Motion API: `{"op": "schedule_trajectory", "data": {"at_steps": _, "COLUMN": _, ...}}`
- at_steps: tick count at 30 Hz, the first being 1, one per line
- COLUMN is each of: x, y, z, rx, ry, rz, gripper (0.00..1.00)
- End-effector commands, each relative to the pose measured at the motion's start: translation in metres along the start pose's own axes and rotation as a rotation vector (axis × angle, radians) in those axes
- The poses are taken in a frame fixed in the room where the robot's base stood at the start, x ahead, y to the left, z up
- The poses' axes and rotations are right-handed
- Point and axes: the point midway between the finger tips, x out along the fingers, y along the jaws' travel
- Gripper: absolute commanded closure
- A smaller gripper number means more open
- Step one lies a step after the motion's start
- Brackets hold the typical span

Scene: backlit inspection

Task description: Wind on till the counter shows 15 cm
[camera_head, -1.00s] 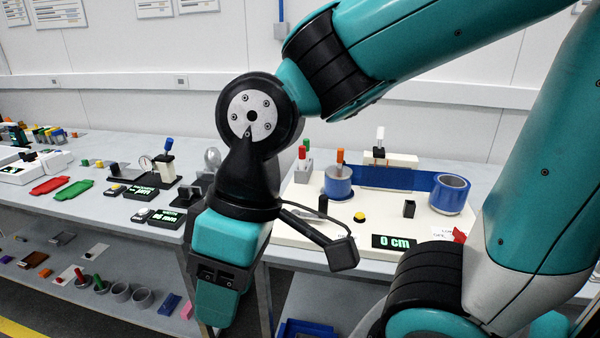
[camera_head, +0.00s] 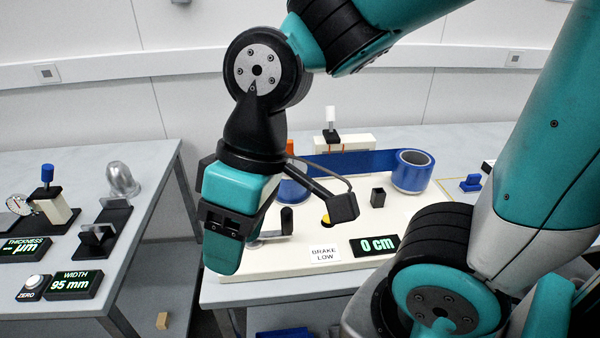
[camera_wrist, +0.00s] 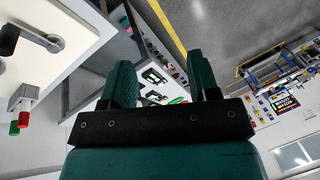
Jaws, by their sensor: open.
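The winding station is a cream board (camera_head: 345,225) on the right bench. A blue web (camera_head: 355,162) runs between a left roll (camera_head: 292,192), partly hidden behind my arm, and a right roll (camera_head: 412,172). The counter (camera_head: 374,245) reads 0 cm. A crank with a black upright handle (camera_head: 287,219) and a grey arm stands at the board's left front; in the wrist view, its grey arm (camera_wrist: 45,40) shows at upper left. My gripper (camera_head: 222,262) points down left of the crank, apart from it. In the wrist view, my gripper (camera_wrist: 163,80) is open and empty.
A "BRAKE LOW" card (camera_head: 323,253), yellow button (camera_head: 326,219) and black square post (camera_head: 378,197) are on the board. A left bench holds a width display (camera_head: 70,285) and gauges; a gap separates the benches. Red and green caps (camera_wrist: 18,122) show in the wrist view.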

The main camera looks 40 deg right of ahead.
Motion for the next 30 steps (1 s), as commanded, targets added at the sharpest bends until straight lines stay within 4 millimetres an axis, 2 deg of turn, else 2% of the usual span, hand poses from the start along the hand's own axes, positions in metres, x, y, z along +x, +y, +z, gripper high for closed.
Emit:
{"op": "schedule_trajectory", "data": {"at_steps": 2, "x": -0.005, "y": 0.019, "z": -0.015, "rx": 0.06, "ry": -0.009, "rz": 0.019, "gripper": 0.45}}
{"op": "schedule_trajectory", "data": {"at_steps": 4, "x": -0.005, "y": 0.047, "z": -0.03, "rx": 0.126, "ry": -0.013, "rz": 0.05, "gripper": 0.45}}
{"op": "schedule_trajectory", "data": {"at_steps": 8, "x": 0.003, "y": 0.115, "z": -0.043, "rx": 0.254, "ry": -0.033, "rz": 0.133, "gripper": 0.45}}
{"op": "schedule_trajectory", "data": {"at_steps": 12, "x": 0.017, "y": 0.183, "z": -0.033, "rx": 0.353, "ry": -0.073, "rz": 0.226, "gripper": 0.45}}
{"op": "schedule_trajectory", "data": {"at_steps": 15, "x": 0.027, "y": 0.218, "z": -0.017, "rx": 0.394, "ry": -0.103, "rz": 0.278, "gripper": 0.45}}
{"op": "schedule_trajectory", "data": {"at_steps": 18, "x": 0.035, "y": 0.24, "z": -0.005, "rx": 0.414, "ry": -0.126, "rz": 0.311, "gripper": 0.45}}
{"op": "schedule_trajectory", "data": {"at_steps": 21, "x": 0.041, "y": 0.251, "z": 0.004, "rx": 0.422, "ry": -0.139, "rz": 0.327, "gripper": 0.45}}
{"op": "schedule_trajectory", "data": {"at_steps": 26, "x": 0.055, "y": 0.258, "z": 0.008, "rx": 0.423, "ry": -0.14, "rz": 0.333, "gripper": 0.45}}
{"op": "schedule_trajectory", "data": {"at_steps": 30, "x": 0.076, "y": 0.264, "z": 0.012, "rx": 0.423, "ry": -0.14, "rz": 0.331, "gripper": 0.45}}
